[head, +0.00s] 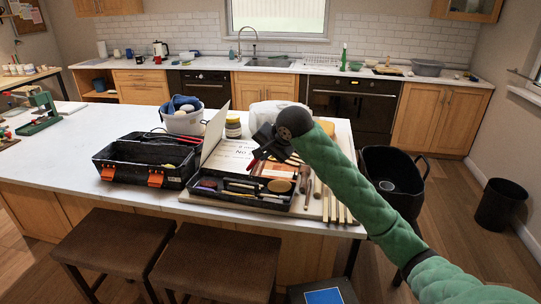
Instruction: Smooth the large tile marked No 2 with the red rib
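My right gripper (262,151), dark, on the green-sleeved arm from the right, hangs over the white counter's work area. A small red piece (253,161) shows at its fingertips; I cannot tell whether it is the red rib or whether it is held. Below lies a pale flat surface (232,153) with lettering that begins "No"; the rest is hidden by the gripper. Reddish-brown slabs (276,169) lie just right of it, partly covered by the arm. I cannot tell which piece is the large tile marked No 2. My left gripper is not in view.
A black tool tray (238,200) lies in front, with wooden tools (317,187) to its right. A black toolbox (146,160) with orange latches stands left. A grey tub (184,122) and lidded jar (233,127) stand behind.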

